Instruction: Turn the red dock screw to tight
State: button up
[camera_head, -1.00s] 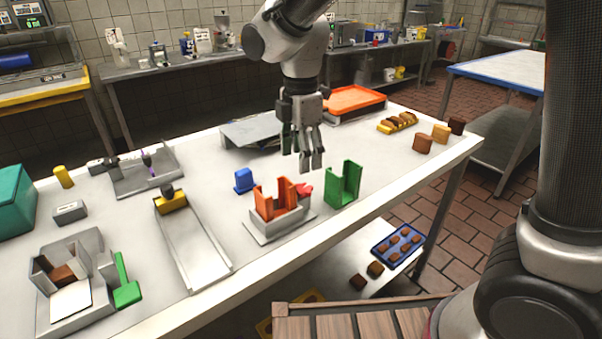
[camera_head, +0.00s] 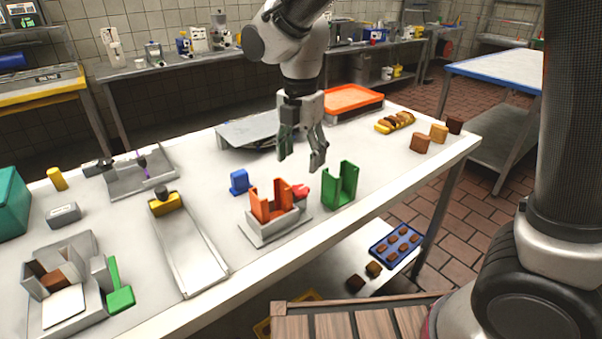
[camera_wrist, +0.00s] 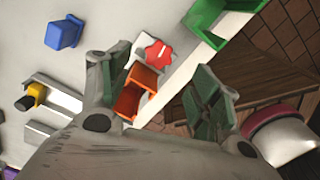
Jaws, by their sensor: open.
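The red dock screw (camera_head: 300,191) is a small star-shaped knob on the right side of the grey dock (camera_head: 262,233). An orange U-shaped holder (camera_head: 270,205) stands in the dock just left of the screw. In the wrist view the red screw (camera_wrist: 157,53) shows its lobed top, beside the orange holder (camera_wrist: 140,88). My gripper (camera_head: 302,163) is open and empty, pointing down above the screw and apart from it. In the wrist view my gripper (camera_wrist: 163,95) has its fingers spread, with part of the orange holder seen between them.
A green U-shaped holder (camera_head: 341,186) stands close to the right of the dock. A blue block (camera_head: 240,181) is behind it at left. A grey chute with a yellow block (camera_head: 166,204) lies further left. The table's front edge (camera_head: 290,249) is near the dock.

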aim_at(301, 188)
jog(key=shift+f, duration=0.4)
notch_tip(301, 188, down, 7)
jog(key=shift+r, duration=0.1)
jog(key=c, duration=1)
